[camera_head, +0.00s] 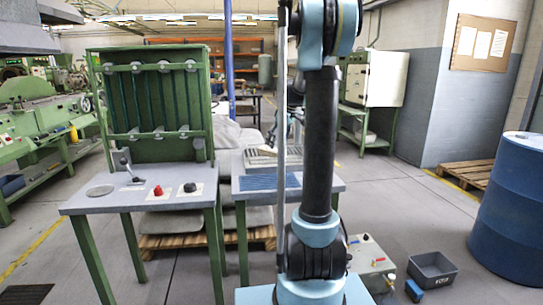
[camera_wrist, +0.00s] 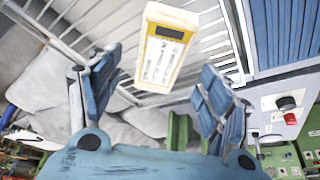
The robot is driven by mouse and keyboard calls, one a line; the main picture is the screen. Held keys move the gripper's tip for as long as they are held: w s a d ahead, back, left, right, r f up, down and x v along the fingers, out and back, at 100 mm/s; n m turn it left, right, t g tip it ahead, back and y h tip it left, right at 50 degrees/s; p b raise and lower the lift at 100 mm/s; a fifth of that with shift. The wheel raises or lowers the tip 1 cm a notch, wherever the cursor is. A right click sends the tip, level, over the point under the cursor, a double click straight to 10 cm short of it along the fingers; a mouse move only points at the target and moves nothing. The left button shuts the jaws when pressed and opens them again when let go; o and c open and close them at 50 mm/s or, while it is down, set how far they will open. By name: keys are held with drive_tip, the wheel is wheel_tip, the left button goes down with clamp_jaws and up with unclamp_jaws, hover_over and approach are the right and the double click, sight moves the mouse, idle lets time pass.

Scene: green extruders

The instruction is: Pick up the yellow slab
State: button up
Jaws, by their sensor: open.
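The yellow slab (camera_wrist: 167,46), with a pale label and a dark rectangle on its face, shows in the wrist view at the top middle. It lies over light slatted bars (camera_wrist: 206,42). My gripper (camera_wrist: 160,78) has its two blue padded fingers spread wide, one to each side of the slab's lower end in the picture. Nothing is held between them, and I cannot tell how far the slab is below the fingertips. In the head view a small pale yellow shape (camera_head: 266,150) on the middle table may be the slab. My gripper is not visible there, and my arm covers part of that table.
The middle table (camera_head: 241,187) has a blue slatted panel (camera_head: 262,182) at its front. A green-framed workbench (camera_head: 77,205) with a red button and lever stands to the left. Grey sacks on a pallet (camera_head: 205,237) lie beneath. A blue barrel (camera_head: 508,215) stands at right.

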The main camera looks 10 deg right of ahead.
sight(272, 152)
drive_tip(key=x, duration=0.4)
drive_tip(key=shift+w+a+f, duration=0.25)
drive_tip(key=shift+f, duration=0.05)
drive_tip(key=shift+c, duration=0.3)
drive_tip(key=c, duration=1.4)
